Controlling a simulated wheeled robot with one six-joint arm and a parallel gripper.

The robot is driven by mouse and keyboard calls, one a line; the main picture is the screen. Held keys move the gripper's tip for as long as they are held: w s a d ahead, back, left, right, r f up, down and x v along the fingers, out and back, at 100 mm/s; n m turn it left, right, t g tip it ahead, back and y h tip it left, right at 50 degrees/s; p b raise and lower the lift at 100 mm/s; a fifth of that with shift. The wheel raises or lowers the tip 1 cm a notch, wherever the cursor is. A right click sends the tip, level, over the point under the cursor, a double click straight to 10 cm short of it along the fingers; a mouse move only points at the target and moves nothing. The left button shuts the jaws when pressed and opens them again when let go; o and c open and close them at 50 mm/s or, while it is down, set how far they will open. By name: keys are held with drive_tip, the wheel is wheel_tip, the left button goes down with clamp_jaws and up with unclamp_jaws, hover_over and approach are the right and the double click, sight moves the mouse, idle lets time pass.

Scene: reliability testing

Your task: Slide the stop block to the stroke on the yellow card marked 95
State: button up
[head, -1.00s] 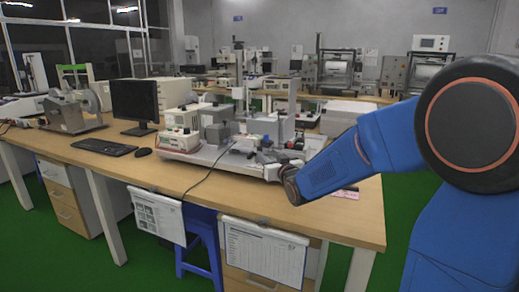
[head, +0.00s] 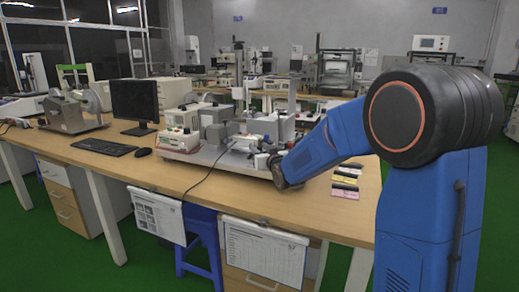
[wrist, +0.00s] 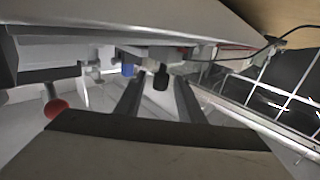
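A small yellow card (head: 344,181) lies among dark-edged cards on the bench, right of the test rig (head: 215,154); its print is too small to read. My gripper is at the rig's right front in the head view, its tips hard to make out. In the wrist view my gripper (wrist: 158,102) has two dark fingers spread apart. A black knob (wrist: 161,80) on a pale fitting shows between or just beyond them; contact cannot be told. I cannot tell for sure which part is the stop block, or see its scale.
A red knob (wrist: 56,108) stands at left in the wrist view. A black cable (head: 205,177) runs across the bench front. A monitor (head: 135,103) and keyboard (head: 104,147) are at left. The bench front is mostly clear.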

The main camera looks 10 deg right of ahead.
clamp_jaws()
drive_tip(key=shift+s+d, duration=0.2)
drive_tip(key=shift+d, duration=0.15)
drive_tip(key=shift+o, duration=0.3)
unclamp_jaws()
drive_tip(key=shift+s, duration=0.15)
drive_tip(key=s+d, duration=0.2)
drive_tip(key=s, duration=1.5)
drive_tip(key=shift+d, duration=0.35)
